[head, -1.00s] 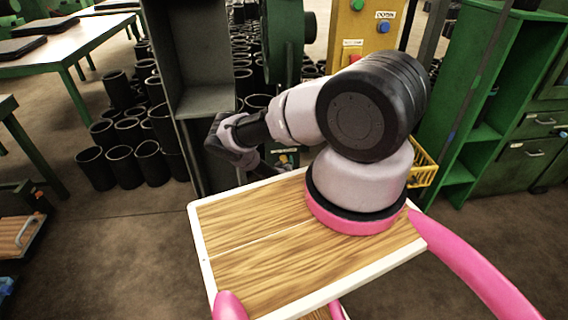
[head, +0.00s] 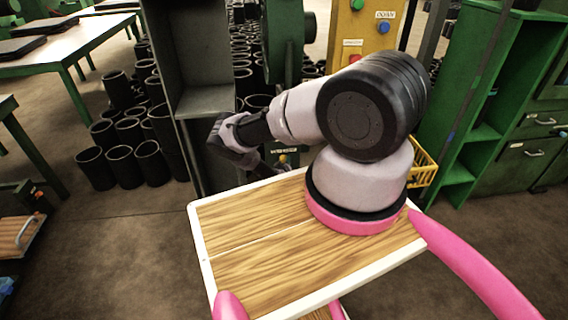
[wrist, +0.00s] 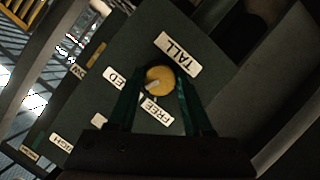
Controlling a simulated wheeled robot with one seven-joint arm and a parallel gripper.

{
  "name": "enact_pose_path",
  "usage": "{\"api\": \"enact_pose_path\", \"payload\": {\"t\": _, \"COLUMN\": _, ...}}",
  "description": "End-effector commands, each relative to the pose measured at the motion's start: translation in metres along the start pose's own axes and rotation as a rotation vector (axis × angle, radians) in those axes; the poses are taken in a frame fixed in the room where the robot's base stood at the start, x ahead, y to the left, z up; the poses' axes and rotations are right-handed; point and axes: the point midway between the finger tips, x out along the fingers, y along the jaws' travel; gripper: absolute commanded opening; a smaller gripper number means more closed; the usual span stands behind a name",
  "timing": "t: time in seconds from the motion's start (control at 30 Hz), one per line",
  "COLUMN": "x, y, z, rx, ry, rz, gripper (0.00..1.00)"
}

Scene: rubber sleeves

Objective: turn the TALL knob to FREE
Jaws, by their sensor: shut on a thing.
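The TALL knob (wrist: 158,80) is a round yellow knob on a dark green panel (wrist: 140,38), below the white TALL label (wrist: 177,53) in the wrist view. My gripper (wrist: 160,82) is shut on it, with one dark green finger on either side. A pale mark on the knob points left and slightly down, between a partly covered label ending in "ED" (wrist: 115,79) and the FREE label (wrist: 156,110). In the head view my arm reaches down past the tray, and I cannot make out the knob.
Other labels sit on the panel's left part, including one (wrist: 60,142) at lower left. A grey metal frame (head: 205,100) stands beside my wrist in the head view. Black rubber sleeves (head: 122,160) stand on the floor to the left. A green cabinet (head: 475,110) stands at right.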

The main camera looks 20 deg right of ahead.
Motion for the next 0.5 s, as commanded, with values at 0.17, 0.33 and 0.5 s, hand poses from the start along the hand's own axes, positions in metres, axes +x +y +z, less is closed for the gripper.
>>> {"api": "enact_pose_path", "payload": {"t": 0.17, "x": 0.0002, "y": -0.0009, "z": 0.0003, "rx": -0.113, "ry": -0.001, "rz": 0.05, "gripper": 0.0}}
{"api": "enact_pose_path", "payload": {"t": 0.33, "x": 0.0003, "y": -0.001, "z": 0.0009, "rx": -0.248, "ry": -0.002, "rz": 0.107, "gripper": 0.0}}
{"api": "enact_pose_path", "payload": {"t": 0.5, "x": 0.0005, "y": -0.0013, "z": 0.0013, "rx": -0.378, "ry": -0.004, "rz": 0.161, "gripper": 0.0}}
